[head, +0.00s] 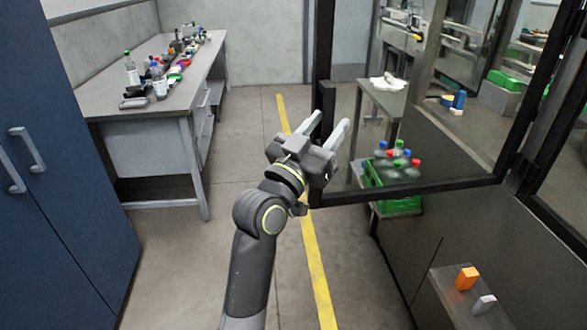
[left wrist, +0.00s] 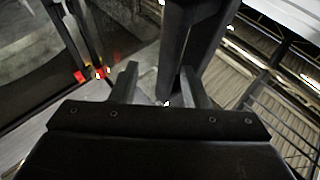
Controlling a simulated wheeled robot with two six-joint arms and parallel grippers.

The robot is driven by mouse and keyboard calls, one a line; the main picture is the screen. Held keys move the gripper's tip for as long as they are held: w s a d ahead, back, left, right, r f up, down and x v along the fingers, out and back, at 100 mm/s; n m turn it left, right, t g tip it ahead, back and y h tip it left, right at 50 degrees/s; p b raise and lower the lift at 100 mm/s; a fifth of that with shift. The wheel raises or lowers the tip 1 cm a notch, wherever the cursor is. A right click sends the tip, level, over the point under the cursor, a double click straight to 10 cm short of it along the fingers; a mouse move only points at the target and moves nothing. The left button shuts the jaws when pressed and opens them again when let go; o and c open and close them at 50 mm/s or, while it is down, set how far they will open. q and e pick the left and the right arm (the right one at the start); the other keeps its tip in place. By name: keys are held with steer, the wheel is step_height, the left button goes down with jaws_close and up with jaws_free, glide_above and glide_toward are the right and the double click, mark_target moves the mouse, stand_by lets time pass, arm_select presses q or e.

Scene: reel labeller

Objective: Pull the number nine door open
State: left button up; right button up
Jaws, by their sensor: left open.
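A glazed door with a dark frame (head: 410,190) stands out from the machine at an angle, its free vertical edge in the middle of the head view. No number nine is readable on it. My left gripper (head: 328,124) is open beside this free edge, at the lower part of the upright. In the left wrist view, the open fingers of the gripper (left wrist: 160,88) point toward a dark upright post (left wrist: 178,45), which shows beyond and between them. I cannot tell whether they touch it. My right gripper is not in view.
A grey table (head: 107,110) with bottles and small items stands at the left back. A blue cabinet (head: 60,170) is at the left front. A green crate (head: 400,205) of bottles shows through the door glass. A yellow line (head: 315,265) crosses the clear floor.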

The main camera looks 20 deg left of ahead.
arm_select(q)
steer(key=v, duration=1.5)
steer(key=shift+s, duration=0.3)
steer(key=shift+b, duration=0.3)
